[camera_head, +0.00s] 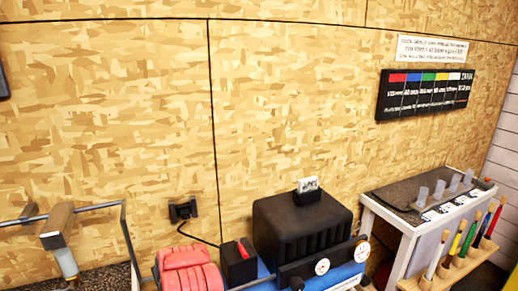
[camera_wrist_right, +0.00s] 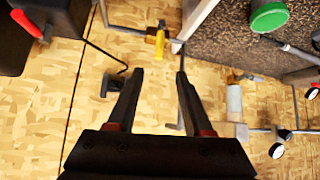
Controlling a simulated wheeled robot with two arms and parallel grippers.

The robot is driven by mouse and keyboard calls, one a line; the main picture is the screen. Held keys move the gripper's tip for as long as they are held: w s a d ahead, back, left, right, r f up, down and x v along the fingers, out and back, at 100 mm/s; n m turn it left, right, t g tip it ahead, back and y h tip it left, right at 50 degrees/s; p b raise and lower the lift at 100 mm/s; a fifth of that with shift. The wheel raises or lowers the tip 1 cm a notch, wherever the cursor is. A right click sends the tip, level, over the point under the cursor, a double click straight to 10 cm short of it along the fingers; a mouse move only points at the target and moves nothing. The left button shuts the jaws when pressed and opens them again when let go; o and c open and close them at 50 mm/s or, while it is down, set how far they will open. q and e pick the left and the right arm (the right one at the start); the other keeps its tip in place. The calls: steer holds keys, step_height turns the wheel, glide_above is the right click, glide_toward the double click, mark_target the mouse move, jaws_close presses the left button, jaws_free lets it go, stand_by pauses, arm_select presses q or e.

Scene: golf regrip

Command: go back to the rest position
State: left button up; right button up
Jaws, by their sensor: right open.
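My right gripper (camera_wrist_right: 160,72) shows in the right wrist view with its two dark fingers spread apart. Nothing is between the fingers. Behind them are the wood-chip wall and the edge of a bench. Neither gripper shows in the head view, and my left gripper is in no view.
The head view shows a black ribbed machine (camera_head: 300,222), a red padded thing (camera_head: 188,270), and a metal-framed stand (camera_head: 60,220) at left. At right is a white-framed table (camera_head: 404,226) with a rack of coloured handles (camera_head: 455,262). The wrist view shows a green-topped container (camera_wrist_right: 269,16).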

steer(key=shift+b+x, duration=1.9)
steer(key=shift+x, duration=5.55)
steer(key=shift+s+f, duration=0.1)
